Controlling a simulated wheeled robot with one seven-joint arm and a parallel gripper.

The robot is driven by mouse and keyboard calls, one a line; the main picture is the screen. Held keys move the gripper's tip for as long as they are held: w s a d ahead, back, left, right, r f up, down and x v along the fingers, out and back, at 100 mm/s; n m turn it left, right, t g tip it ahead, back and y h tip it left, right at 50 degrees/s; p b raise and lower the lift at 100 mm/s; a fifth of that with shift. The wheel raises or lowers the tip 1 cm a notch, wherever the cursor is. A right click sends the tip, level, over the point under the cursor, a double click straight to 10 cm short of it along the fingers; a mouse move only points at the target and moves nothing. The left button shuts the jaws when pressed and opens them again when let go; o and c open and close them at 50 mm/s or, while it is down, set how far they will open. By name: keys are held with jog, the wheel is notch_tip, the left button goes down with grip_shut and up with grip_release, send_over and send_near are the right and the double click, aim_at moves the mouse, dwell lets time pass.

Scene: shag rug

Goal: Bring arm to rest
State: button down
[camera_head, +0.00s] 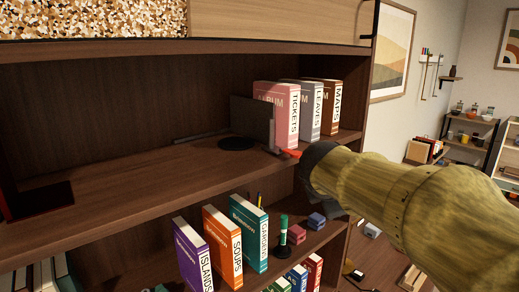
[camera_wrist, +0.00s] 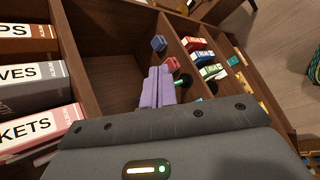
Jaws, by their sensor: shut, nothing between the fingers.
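My arm (camera_head: 385,192), in a mottled yellow-green cover, reaches in from the right in the head view. Its dark wrist end is at the front edge of the upper shelf (camera_head: 120,205), by the right side of the bookcase. My gripper (camera_wrist: 158,70) shows in the wrist view as two pale purple fingers lying together. It is shut and empty. In the head view the fingers are hard to make out against the shelf.
Pink, grey and brown albums (camera_head: 275,105) stand on the upper shelf near my wrist, beside a dark upright panel (camera_head: 250,118) on a round base. Books (camera_head: 222,245), a green marker and small boxes (camera_head: 297,234) fill the lower shelf.

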jog(key=s+f+m+g+y+b, duration=0.1)
jog(key=s+f+m, duration=0.4)
jog(key=f, duration=0.5)
jog(key=s+f+m+g+y+b, duration=0.1)
jog(key=s+f+m+g, duration=0.2)
jog(key=s+f+m, duration=0.3)
jog(key=s+f+m+g+y+b, duration=0.1)
jog(key=s+f+m, duration=0.5)
jog(key=f, duration=0.8)
jog(key=shift+a+f+m+g+y, duration=0.15)
jog(key=shift+a+m+g+y, duration=0.35)
jog(key=shift+m, duration=0.6)
jog(key=shift+d, duration=0.25)
